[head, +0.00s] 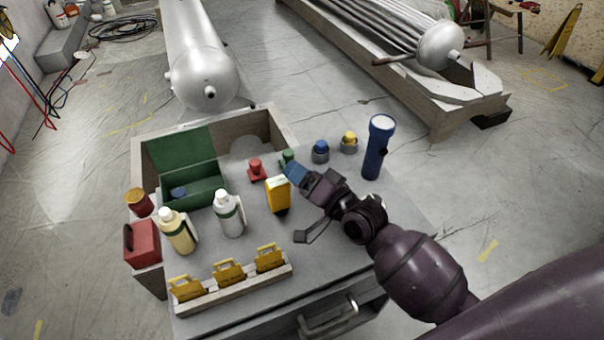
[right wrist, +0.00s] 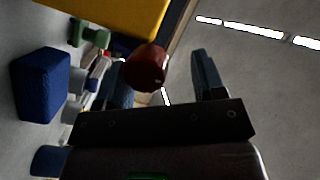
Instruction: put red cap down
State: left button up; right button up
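A red cap (head: 256,170) stands upright on the grey tabletop in the head view, behind a yellow box (head: 278,194). My right gripper (head: 298,173) hangs over the table, just right of that box and near the green cap (head: 287,157). In the right wrist view my right gripper (right wrist: 163,82) has its fingers apart. A dark red round piece (right wrist: 147,68) shows between them, close to the left finger with a gap to the right one. I cannot tell which object it is or whether it touches a finger. My left gripper is not in view.
A blue cap (head: 320,149), a yellow cap (head: 349,140) and a blue flashlight (head: 379,147) stand right of the green cap. A green toolbox (head: 190,148), two bottles (head: 229,214) and a rack of yellow tags (head: 240,286) take up the left and front.

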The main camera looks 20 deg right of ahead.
jog(key=shift+r, duration=0.15)
jog(key=shift+r, duration=0.4)
jog(key=shift+s+d+r, duration=0.1)
jog(key=shift+s+r, duration=0.1)
jog(key=p+v, duration=0.1)
jog(key=v, duration=1)
jog(key=shift+s, duration=0.25)
jog(key=shift+d+f, duration=0.1)
jog(key=shift+f, duration=0.05)
